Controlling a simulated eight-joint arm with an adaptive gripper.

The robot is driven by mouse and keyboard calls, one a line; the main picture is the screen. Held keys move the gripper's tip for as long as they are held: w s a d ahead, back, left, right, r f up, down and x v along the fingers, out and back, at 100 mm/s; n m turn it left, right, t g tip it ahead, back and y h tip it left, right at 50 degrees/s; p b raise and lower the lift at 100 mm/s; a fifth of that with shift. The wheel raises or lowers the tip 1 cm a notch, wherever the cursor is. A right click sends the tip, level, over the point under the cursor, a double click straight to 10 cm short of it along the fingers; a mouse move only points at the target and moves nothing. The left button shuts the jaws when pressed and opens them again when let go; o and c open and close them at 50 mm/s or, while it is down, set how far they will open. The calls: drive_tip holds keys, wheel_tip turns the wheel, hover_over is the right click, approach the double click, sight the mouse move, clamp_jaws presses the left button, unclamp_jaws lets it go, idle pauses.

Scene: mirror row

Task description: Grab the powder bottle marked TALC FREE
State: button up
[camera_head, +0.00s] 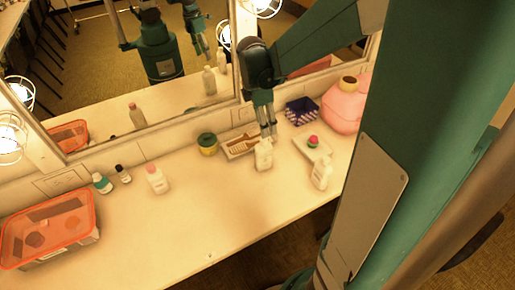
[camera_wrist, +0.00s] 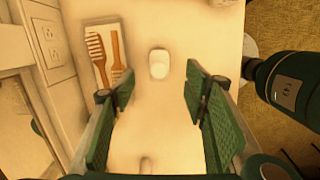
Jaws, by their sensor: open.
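A white bottle (camera_head: 263,155) stands on the counter near the middle, just below my gripper (camera_head: 269,133) in the head view. In the wrist view, this bottle (camera_wrist: 158,64) shows from above, between and beyond the open fingers (camera_wrist: 158,88), with nothing held. A second white bottle (camera_head: 321,173) stands to its right. A third white bottle with a pink cap (camera_head: 156,179) stands to its left. The labels are too small to read, so I cannot tell which bottle is marked TALC FREE.
A tray with wooden combs (camera_head: 240,147) lies close behind the middle bottle; it also shows in the wrist view (camera_wrist: 103,55). The mirror (camera_head: 110,75) stands behind.

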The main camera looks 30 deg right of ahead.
sight(264, 148)
wheel_tip(264, 148, down, 12)
drive_tip(key=shift+r, duration=0.25)
drive_tip(key=shift+d+f, duration=0.2)
drive_tip(key=shift+f, duration=1.05)
drive_tip(key=shift+f, duration=0.15)
drive_tip(key=shift+d+f+b, duration=0.2)
drive_tip(key=shift+f+b, duration=0.1)
drive_tip(key=shift+f, duration=0.95)
drive_tip(key=shift+d+f+b, duration=0.2)
drive_tip(key=shift+f+b, duration=0.1)
drive_tip(key=shift+f, duration=0.9)
drive_tip(key=c, duration=1.2)
drive_tip(key=shift+o, duration=0.2)
drive_tip(key=shift+r, duration=0.2)
drive_tip(key=shift+r+p, duration=0.75)
drive_tip(key=shift+r, duration=4.1)
